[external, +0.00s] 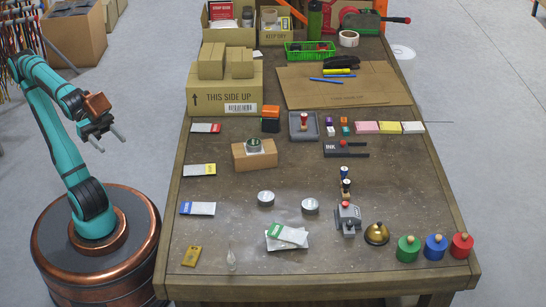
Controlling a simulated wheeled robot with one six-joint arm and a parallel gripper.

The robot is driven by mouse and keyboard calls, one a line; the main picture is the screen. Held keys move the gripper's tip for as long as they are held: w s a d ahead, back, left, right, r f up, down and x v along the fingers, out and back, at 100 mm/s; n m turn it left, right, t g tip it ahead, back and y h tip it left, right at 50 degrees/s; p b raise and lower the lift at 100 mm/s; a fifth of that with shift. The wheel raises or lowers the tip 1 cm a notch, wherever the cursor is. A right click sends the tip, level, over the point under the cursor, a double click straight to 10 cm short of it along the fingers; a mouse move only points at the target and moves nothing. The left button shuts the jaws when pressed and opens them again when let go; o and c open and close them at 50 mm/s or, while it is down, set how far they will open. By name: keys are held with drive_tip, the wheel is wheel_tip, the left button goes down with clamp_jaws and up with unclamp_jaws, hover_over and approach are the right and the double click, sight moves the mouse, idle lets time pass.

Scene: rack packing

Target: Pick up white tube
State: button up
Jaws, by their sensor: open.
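No thing is plainly marked as the white tube. Several flat pale packets or tubes with coloured ends lie on the table: a red-ended one (200,128), a yellow-ended one (194,170), a blue-ended one (196,209) and a green-ended one (289,234). The green-ended one lies on a whitish flat piece (275,244), partly covering it. A small clear or whitish pointed item (232,258) stands near the front edge; its kind is unclear. My gripper (113,146) is open and empty, raised to the left of the table.
The cardboard boxes (225,103) stand at the back left. A block with a round tin (254,155), two more tins (266,198), a stamp stand (348,222), a brass bell (376,233) and coloured jars (435,247) occupy the table (225,185). The front middle has bare room.

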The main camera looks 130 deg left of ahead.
drive_tip(key=w+f+n+g+y, duration=0.4)
drive_tip(key=w+f+n+g, duration=0.15)
drive_tip(key=w+f, duration=0.95)
drive_tip(key=n+g+y, duration=0.2)
drive_tip(key=n+y, duration=0.1)
drive_tip(key=y, duration=0.2)
approach(231, 257)
drive_tip(key=shift+t, duration=0.25)
drive_tip(key=a+f, duration=0.2)
drive_tip(key=f, duration=0.1)
drive_tip(key=w+a+f, duration=0.1)
drive_tip(key=f, duration=0.1)
drive_tip(key=shift+w+a, duration=0.15)
drive_tip(key=shift+a, duration=0.1)
drive_tip(key=shift+a+r+x, duration=0.15)
drive_tip(key=shift+r+x, duration=0.05)
drive_tip(key=shift+x, duration=1.15)
drive_tip(key=shift+a+r+x, duration=0.15)
drive_tip(key=shift+x, duration=1.25)
drive_tip(key=c, duration=1)
